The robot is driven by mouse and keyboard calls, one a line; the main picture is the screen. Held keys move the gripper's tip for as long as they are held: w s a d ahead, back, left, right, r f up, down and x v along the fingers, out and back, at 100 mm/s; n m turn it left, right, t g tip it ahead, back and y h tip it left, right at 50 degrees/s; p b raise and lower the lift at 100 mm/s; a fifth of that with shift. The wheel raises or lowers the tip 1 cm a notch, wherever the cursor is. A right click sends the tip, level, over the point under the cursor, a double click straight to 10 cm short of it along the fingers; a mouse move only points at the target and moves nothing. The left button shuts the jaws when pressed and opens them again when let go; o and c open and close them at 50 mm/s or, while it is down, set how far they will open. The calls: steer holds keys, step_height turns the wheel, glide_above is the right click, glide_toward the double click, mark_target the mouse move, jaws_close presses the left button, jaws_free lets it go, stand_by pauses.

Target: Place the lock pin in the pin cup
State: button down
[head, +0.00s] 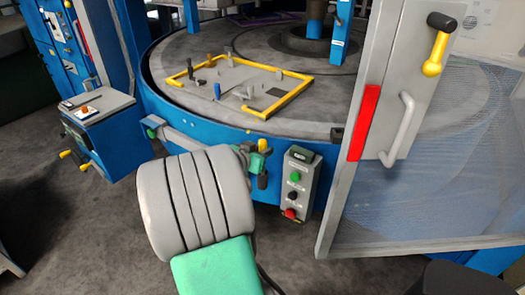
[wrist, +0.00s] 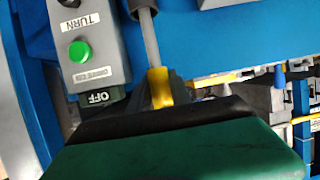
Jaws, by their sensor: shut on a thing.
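In the wrist view, my gripper (wrist: 160,88) has its dark fingers closed around a yellow collar on a grey rod. This rod looks like the lock pin (wrist: 146,30); it runs toward the top edge of the picture. In the head view, my gripper (head: 256,160) is small and partly hidden behind my grey arm link, in front of the blue machine's rim and left of the button box. The pin cannot be made out clearly there. I cannot identify the pin cup in either view.
The button box (head: 298,186) stands close to the right of my gripper; it also shows in the wrist view (wrist: 92,48). The round table (head: 190,110) carries a yellow-edged plate (head: 300,82) with several small pegs. An open mesh door (head: 430,180) stands at the right.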

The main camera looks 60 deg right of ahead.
steer(key=c, duration=1.2)
jaws_free()
steer(key=shift+o, duration=0.2)
steer(key=shift+r, duration=0.1)
steer(key=s+v, duration=0.1)
steer(key=v, duration=1.1)
steer(key=w+a+f+n+t+y, duration=0.2)
steer(key=w+a+f+n+y, duration=0.15)
steer(key=a, duration=0.45)
steer(key=w+a+f+n+t+y, duration=0.1)
steer(key=w+a+f+n+y, duration=0.15)
steer(key=w+a+n, duration=0.35)
steer(key=w+a+f+n+t+y, duration=0.2)
steer(key=w+a+y, duration=0.1)
steer(key=a, duration=0.6)
steer(key=s+a+n+y, duration=0.2)
steer(key=a+n, duration=0.2)
steer(key=a, duration=0.3)
steer(key=s+a+n+g+y, duration=0.1)
steer(key=s+a+n+y, duration=0.1)
steer(key=a, duration=0.6)
steer(key=shift+f+n+y+b, duration=0.3)
steer(key=shift+f+n+b, duration=0.1)
steer(key=shift+n, duration=0.45)
